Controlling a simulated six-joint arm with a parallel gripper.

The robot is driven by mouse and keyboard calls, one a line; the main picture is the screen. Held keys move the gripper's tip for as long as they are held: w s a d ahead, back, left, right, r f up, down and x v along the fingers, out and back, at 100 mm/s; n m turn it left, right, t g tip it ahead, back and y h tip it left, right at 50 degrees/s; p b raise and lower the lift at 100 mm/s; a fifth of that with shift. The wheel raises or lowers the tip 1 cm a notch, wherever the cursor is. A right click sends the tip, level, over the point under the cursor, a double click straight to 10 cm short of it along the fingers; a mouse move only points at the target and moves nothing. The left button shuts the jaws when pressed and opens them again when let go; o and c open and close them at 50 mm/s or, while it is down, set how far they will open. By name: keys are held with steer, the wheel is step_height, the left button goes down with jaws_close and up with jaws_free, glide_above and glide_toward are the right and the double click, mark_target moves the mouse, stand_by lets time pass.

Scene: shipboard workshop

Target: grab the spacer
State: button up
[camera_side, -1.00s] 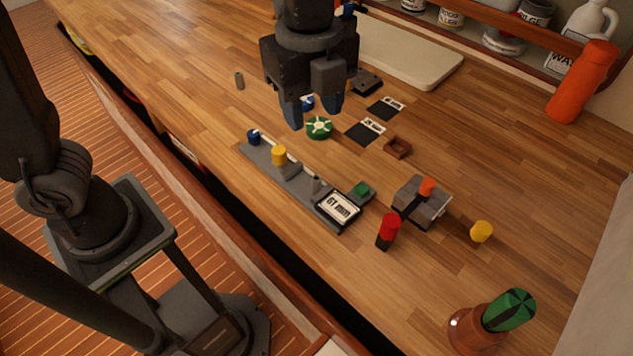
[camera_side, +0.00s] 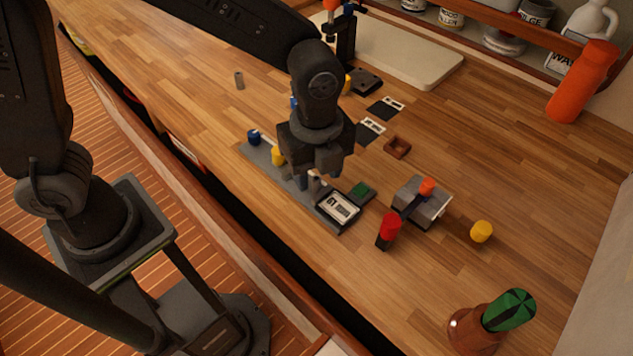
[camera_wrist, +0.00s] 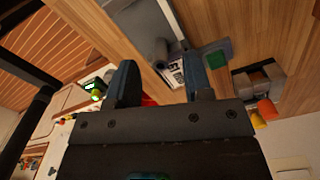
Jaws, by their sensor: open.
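No part is labelled as the spacer, so I cannot tell for sure which it is. In the wrist view the fingers (camera_wrist: 162,88) show nothing held.
A brown square ring (camera_side: 397,147) lies behind.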

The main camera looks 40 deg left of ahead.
steer(key=shift+f, duration=0.95)
jaws_close()
